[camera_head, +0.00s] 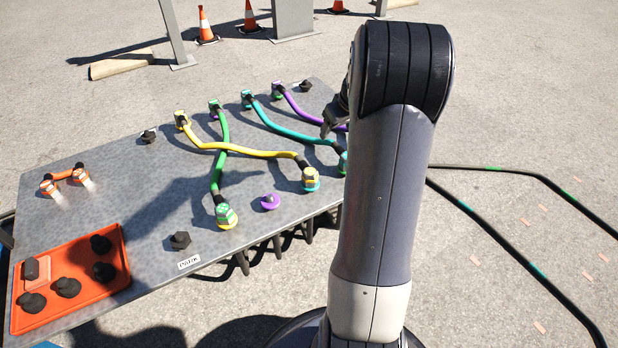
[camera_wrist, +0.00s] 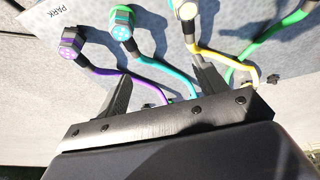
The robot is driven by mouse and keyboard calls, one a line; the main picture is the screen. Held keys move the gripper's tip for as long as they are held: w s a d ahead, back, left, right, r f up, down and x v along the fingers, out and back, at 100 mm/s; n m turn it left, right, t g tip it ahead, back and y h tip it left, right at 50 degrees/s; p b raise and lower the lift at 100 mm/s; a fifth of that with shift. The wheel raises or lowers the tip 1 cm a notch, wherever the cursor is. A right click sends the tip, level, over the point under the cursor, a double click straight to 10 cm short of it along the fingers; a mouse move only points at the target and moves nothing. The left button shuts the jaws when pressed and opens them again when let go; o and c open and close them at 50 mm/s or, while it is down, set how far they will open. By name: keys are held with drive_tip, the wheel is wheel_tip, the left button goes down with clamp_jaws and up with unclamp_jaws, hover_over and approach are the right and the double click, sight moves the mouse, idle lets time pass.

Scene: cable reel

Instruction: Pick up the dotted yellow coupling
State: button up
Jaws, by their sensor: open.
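A yellow cable (camera_head: 245,153) lies across the grey table, crossing a green cable near its middle. Its near yellow coupling (camera_head: 311,175) sits on a teal-ringed socket left of my arm; its far yellow coupling (camera_head: 181,118) is at the back of the table. I cannot make out dots on either. In the wrist view a yellow coupling (camera_wrist: 186,9) is cut by the top edge, beyond my right-hand finger. My gripper (camera_wrist: 164,72) is open and empty, with its fingers apart. In the head view my gripper (camera_head: 334,122) is mostly hidden behind my arm.
A green coupling (camera_head: 226,215), teal coupling (camera_wrist: 122,20) and purple coupling (camera_wrist: 71,42) neighbour it. A purple socket (camera_head: 270,202) stands bare. An orange tray (camera_head: 112,284) with black caps is at left.

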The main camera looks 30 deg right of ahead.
drive_tip(key=b, duration=0.9)
approach(310, 171)
drive_tip(key=d, duration=0.1)
drive_tip(key=b+x, duration=0.2)
drive_tip(key=x, duration=0.1)
drive_tip(key=b+x, duration=0.1)
drive_tip(key=x, duration=0.3)
drive_tip(key=a+b+x, duration=0.1)
drive_tip(key=b+x, duration=0.1)
drive_tip(key=x, duration=0.2)
drive_tip(key=shift+f+b, duration=0.3)
drive_tip(key=shift+b, duration=0.05)
drive_tip(key=shift+r, duration=0.1)
drive_tip(key=shift+c, duration=0.5)
drive_tip(key=c, duration=1.1)
